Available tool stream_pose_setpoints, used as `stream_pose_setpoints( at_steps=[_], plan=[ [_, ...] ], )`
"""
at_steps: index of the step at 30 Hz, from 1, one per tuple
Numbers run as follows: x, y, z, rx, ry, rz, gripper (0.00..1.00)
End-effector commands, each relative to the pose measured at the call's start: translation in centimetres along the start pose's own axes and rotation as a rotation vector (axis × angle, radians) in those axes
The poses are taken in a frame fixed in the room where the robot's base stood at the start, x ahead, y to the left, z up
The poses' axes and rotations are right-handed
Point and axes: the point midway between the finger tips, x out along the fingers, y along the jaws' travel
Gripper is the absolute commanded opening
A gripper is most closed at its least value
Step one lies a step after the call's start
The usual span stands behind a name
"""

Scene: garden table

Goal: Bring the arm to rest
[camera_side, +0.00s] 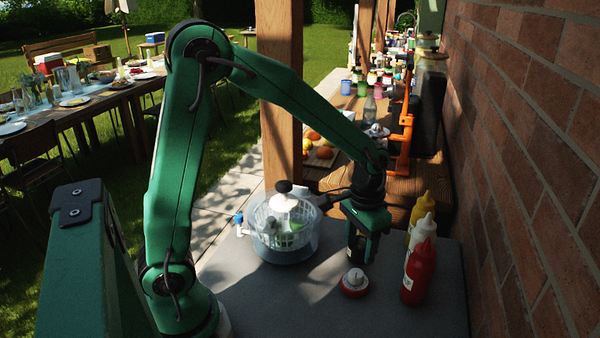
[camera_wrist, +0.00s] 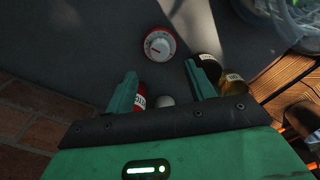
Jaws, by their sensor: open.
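My gripper (camera_side: 359,250) points down above the right part of the grey tabletop in the side view. Its jaws are open, and I see nothing held between them. In the wrist view the two fingers of my gripper (camera_wrist: 160,72) stand apart. A red and white round dial (camera_wrist: 160,43) lies on the tabletop beyond the fingertips; it also shows in the side view (camera_side: 354,282). A dark bottle (camera_wrist: 207,66) shows close to the right finger, partly hidden; I cannot tell if they touch.
Red (camera_side: 419,273), white (camera_side: 422,230) and yellow squeeze bottles (camera_side: 420,207) stand right of my gripper, near the brick wall (camera_side: 535,150). A clear salad spinner (camera_side: 283,235) stands to its left. A wooden post (camera_side: 279,120) rises behind. The front tabletop is mostly clear.

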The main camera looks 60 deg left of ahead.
Motion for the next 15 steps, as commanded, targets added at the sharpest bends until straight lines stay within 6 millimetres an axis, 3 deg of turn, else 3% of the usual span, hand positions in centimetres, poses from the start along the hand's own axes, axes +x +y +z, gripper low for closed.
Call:
stream_pose_setpoints(
  at_steps=[8, 15],
  plan=[
    [-1.2, -0.2, 0.6, -0.001, 0.026, 0.001, 0.54],
    [-4.5, -0.7, 2.4, -0.005, 0.099, 0.004, 0.54]
  ],
)
